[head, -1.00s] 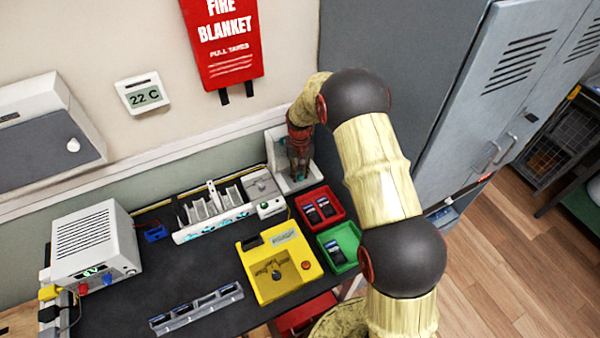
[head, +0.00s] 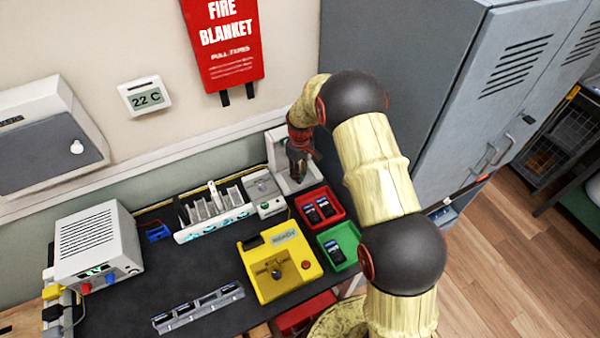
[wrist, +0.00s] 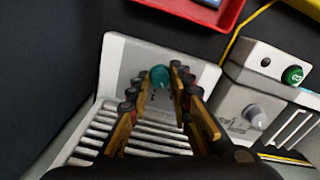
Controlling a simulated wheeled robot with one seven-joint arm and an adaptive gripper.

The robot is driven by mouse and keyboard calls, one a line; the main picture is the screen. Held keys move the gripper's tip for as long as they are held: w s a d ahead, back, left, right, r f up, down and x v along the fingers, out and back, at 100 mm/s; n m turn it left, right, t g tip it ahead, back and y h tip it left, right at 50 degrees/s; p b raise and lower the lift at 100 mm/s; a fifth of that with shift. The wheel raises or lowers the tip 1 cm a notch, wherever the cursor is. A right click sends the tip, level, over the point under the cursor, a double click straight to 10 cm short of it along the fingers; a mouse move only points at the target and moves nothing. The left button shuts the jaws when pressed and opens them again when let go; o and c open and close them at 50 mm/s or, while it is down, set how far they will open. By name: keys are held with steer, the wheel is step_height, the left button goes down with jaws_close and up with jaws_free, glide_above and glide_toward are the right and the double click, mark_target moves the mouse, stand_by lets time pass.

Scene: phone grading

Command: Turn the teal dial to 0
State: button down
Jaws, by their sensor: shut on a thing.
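The teal dial (wrist: 160,77) is on the pale panel of a white unit (wrist: 118,60) with a slotted part below it, in the wrist view. My gripper (wrist: 161,82) has one finger on each side of the dial and is shut on it. The dial's marks and its pointer are too small to read. In the head view my gripper (head: 299,172) reaches down at the white unit (head: 277,150) at the back right of the bench, and it hides the dial there.
Left of the unit is a grey box with a pale knob (head: 263,185); in the wrist view it shows a green button (wrist: 293,75). A red tray (head: 334,195) and a green tray (head: 351,236) with phones stand in front. A yellow fixture (head: 262,290) is nearby. A tall locker (head: 400,125) stands right.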

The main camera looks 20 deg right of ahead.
steer(key=shift+n, duration=0.4)
steer(key=c, duration=1.6)
jaws_free()
steer(key=shift+r, duration=0.1)
step_height(320, 180, up, 12)
steer(key=shift+f, duration=0.1)
